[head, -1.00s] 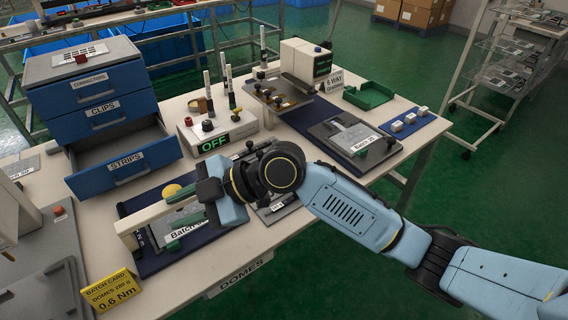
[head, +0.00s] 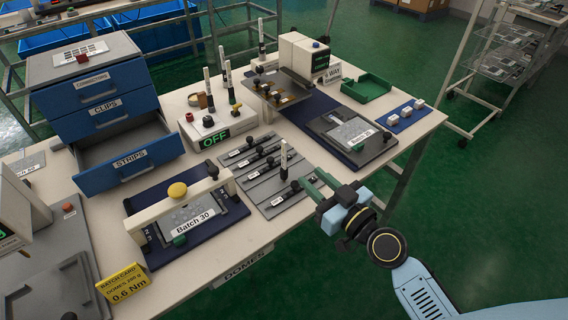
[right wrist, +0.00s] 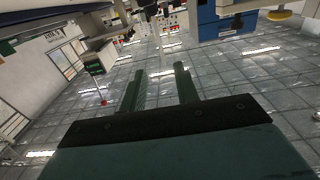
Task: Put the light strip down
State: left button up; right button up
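My right gripper (head: 315,186) is at the front edge of the bench, just right of a grey slotted tray (head: 272,206). It also shows in the right wrist view (right wrist: 160,88), with its two green fingers apart and nothing between them. The tray holds several grey strips with black knobs and small labels; I cannot tell which one is the light strip. The Batch 30 fixture (head: 190,222), with a cream bar and yellow knob, lies left of the tray. My left gripper is out of view.
A blue drawer unit (head: 95,100) has its STRIPS drawer (head: 130,168) pulled open at the back left. The OFF box (head: 212,135) stands behind the tray. A Batch 20 plate (head: 350,135) and green tray (head: 368,88) lie at the right. Green floor is free beyond the bench edge.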

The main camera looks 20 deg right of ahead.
aim_at(284, 168)
jog(key=p+x, duration=0.1)
jog(key=x, duration=1)
jog(key=shift+w+a, duration=0.1)
jog(key=shift+w, duration=0.1)
jog(key=shift+f, duration=0.1)
grip_shut()
